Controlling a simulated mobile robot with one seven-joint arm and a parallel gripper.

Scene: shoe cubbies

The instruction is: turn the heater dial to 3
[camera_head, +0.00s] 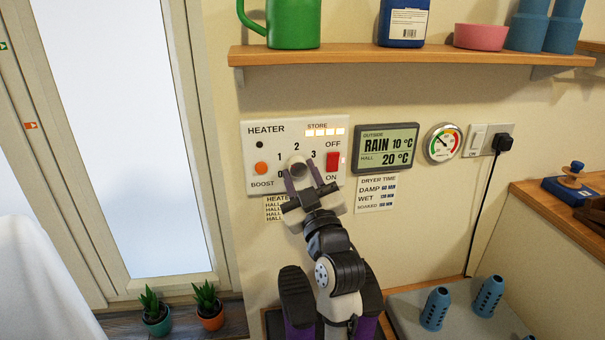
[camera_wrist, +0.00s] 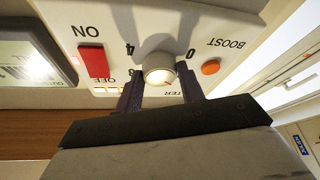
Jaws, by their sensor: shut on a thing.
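The heater panel (camera_head: 259,195) is a white plate on the wall with printed numbers around a pale round dial (camera_head: 297,163). In the head view the 1, 2 and 3 show above the dial and the 0 lies at its left; my fingers cover the lower part. My gripper (camera_head: 300,176), with purple fingers, reaches up from below and is shut on the dial, one finger on each side. The wrist view shows the dial (camera_wrist: 158,72) upside down between the fingers, with 4 and 0 beside it. I cannot tell which number its pointer faces.
A red OFF/ON switch (camera_head: 333,161) sits right of the dial and an orange boost button (camera_head: 261,168) left of it. A weather display (camera_head: 386,148) hangs to the right. A wooden shelf (camera_head: 400,56) with a green mug (camera_head: 293,25) runs above.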

